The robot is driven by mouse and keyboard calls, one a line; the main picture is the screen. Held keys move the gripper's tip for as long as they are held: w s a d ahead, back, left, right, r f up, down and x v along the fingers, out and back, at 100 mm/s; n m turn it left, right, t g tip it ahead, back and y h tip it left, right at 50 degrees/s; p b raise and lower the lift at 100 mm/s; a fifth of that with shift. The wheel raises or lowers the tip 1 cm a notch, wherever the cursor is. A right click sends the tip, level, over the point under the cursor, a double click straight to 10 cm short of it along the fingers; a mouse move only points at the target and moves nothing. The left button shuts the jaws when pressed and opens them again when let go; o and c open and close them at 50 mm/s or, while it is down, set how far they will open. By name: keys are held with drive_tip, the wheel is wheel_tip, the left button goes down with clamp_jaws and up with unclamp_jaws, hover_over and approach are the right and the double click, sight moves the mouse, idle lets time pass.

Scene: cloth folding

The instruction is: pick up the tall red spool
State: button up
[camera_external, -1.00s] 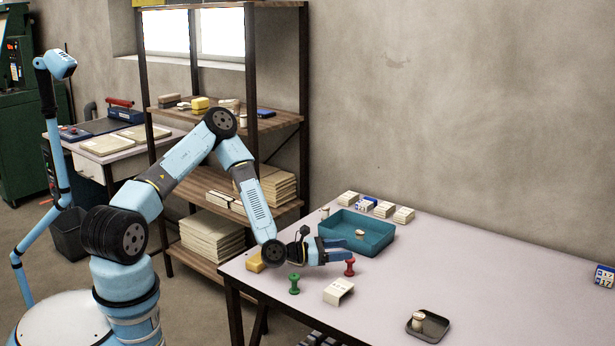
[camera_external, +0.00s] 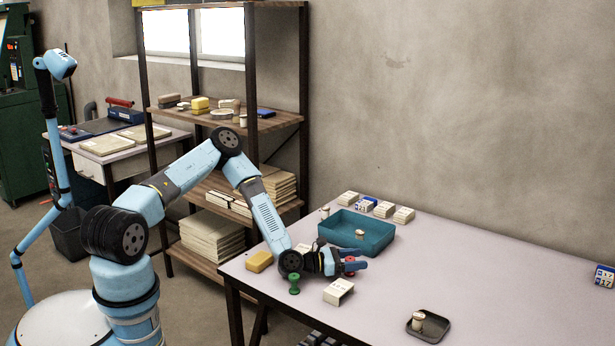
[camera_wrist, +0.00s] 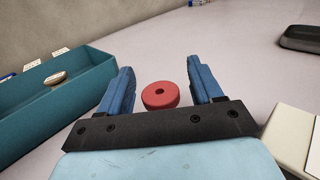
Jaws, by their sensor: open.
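The red spool (camera_wrist: 160,95) stands on the table between the two blue fingers of my gripper (camera_wrist: 160,88) in the wrist view. Its round top faces the camera, with a gap to the finger on each side. In the external view the red spool (camera_external: 350,266) is partly hidden behind the fingers of my gripper (camera_external: 357,260). My gripper is open and holds nothing. It is low over the table.
A teal tray (camera_external: 375,247) is close behind my gripper, with a small spool in it. A green spool (camera_external: 294,284) and a white block (camera_external: 338,292) are in front. A yellow block (camera_external: 259,262) is left. The table's right side is mostly clear.

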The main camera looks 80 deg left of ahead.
drive_tip(key=shift+c, duration=0.3)
drive_tip(key=c, duration=1)
drive_tip(key=shift+r, duration=0.15)
drive_tip(key=shift+c, duration=0.2)
